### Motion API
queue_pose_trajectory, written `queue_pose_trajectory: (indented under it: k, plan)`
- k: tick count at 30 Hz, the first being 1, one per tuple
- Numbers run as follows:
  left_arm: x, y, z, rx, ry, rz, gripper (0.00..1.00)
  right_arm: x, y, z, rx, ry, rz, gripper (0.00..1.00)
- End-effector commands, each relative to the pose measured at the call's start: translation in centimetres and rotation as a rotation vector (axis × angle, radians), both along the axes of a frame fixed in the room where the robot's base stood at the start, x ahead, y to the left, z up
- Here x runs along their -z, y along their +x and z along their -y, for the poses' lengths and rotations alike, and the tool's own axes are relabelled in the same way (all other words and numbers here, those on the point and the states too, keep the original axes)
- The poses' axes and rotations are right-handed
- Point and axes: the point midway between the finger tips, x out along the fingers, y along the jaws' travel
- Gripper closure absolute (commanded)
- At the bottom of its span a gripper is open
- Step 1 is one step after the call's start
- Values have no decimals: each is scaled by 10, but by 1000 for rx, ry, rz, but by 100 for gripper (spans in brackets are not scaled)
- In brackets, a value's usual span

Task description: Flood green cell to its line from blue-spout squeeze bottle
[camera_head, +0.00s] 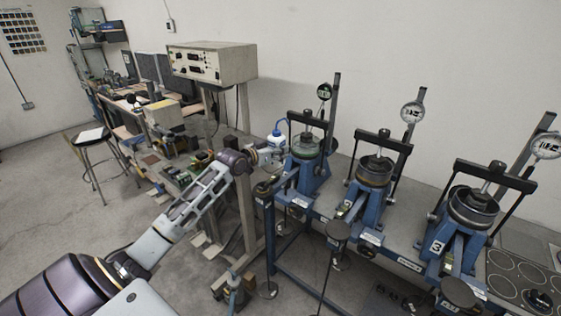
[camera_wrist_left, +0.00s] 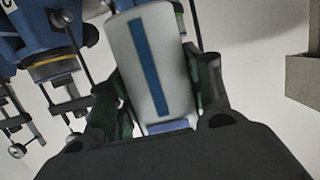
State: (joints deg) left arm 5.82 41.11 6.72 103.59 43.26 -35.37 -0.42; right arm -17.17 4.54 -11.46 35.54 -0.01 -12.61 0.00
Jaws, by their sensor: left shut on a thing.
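The squeeze bottle (camera_head: 277,142) is white with a blue top and spout. It is at the leftmost lever frame and looks roughly upright in the head view. My left gripper (camera_head: 270,155) is shut on it. In the left wrist view, the bottle (camera_wrist_left: 142,45) with its blue stripe lies between the two dark fingers (camera_wrist_left: 158,92). The green-tinted cell (camera_head: 306,146) sits on the leftmost blue frame, just right of the bottle. Its line and water level are too small to make out. Where the spout tip points cannot be told. My right gripper is out of view.
Two more blue lever frames with dark cells, the middle one (camera_head: 374,170) and number 3 (camera_head: 473,206), stand to the right. Dial gauges (camera_head: 412,112) and crossbars rise above them. A grey control box (camera_head: 211,62) stands on a post behind my left arm. A stool (camera_head: 88,135) is far left.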

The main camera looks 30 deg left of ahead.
Motion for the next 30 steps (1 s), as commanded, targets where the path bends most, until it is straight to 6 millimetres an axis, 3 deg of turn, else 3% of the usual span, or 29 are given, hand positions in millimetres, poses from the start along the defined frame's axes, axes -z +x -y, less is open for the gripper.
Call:
queue_pose_trajectory:
  k: [17,30]
  plan:
    - [-1,3,-1,0,-1,2,64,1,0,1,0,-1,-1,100]
    - [1,24,1,-1,-2,3,64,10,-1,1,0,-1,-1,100]
